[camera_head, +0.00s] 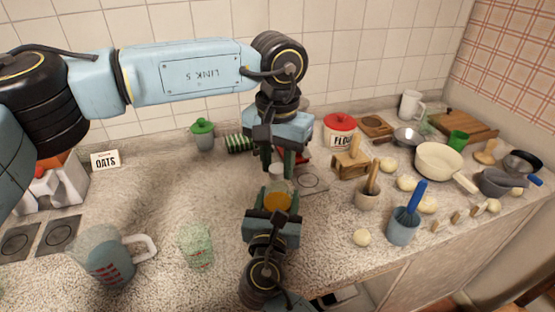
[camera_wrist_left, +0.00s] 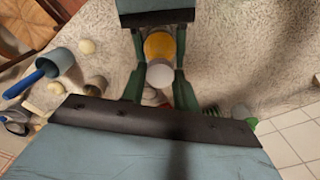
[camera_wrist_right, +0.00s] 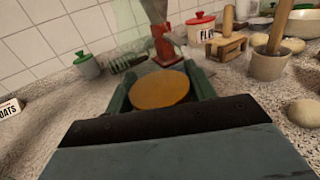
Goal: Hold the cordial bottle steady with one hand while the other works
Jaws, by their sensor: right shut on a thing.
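The cordial bottle (camera_head: 277,202) is clear with orange contents and a pale cap (camera_wrist_left: 160,76). It stands upright between my grippers in the head view. My right gripper (camera_head: 275,197) is shut on the bottle's body from the near side; the orange shows between its fingers in the right wrist view (camera_wrist_right: 160,90). My left gripper (camera_head: 283,163) points down from above, beside the cap. Its fingers are apart, one on each side of the cap in the left wrist view (camera_wrist_left: 160,88), and it appears open. Whether they touch the cap is hard to tell.
A measuring jug (camera_head: 108,262) and a green-tinted glass (camera_head: 196,246) stand at the left. A blue cup (camera_head: 403,228), a utensil pot (camera_head: 367,198), a wooden block (camera_head: 352,164) and a flour canister (camera_head: 340,131) stand to the right. Counter left of the bottle is mostly clear.

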